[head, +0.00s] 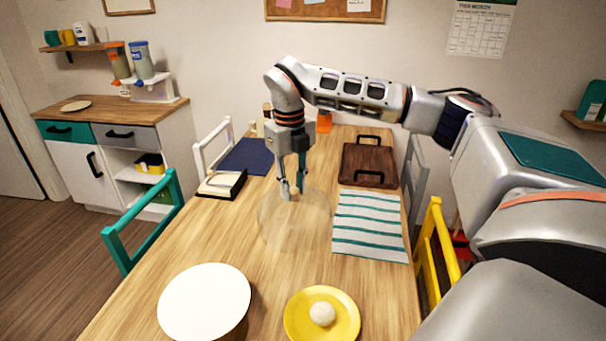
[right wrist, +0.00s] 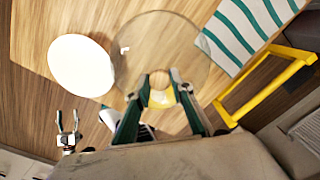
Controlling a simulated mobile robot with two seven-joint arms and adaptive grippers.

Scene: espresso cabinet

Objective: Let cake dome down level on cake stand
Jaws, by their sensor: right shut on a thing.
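The clear glass cake dome (head: 293,228) hangs below my right gripper (head: 291,190), which is shut on its knob over the middle of the table. The dome looks about level; its height above the table is hard to judge. In the right wrist view the dome (right wrist: 150,45) is a large see-through disc beyond my right gripper (right wrist: 160,82). The round white cake stand (head: 205,302) is at the near left, empty on top and apart from the dome. It also shows in the right wrist view (right wrist: 80,66). My left gripper (right wrist: 68,125) shows there with fingers apart, empty.
A striped cloth (head: 370,225) lies right of the dome. A brown tray (head: 369,165), a dark blue mat (head: 248,157) and a black-and-cream box (head: 222,184) are farther back. Chairs line the sides.

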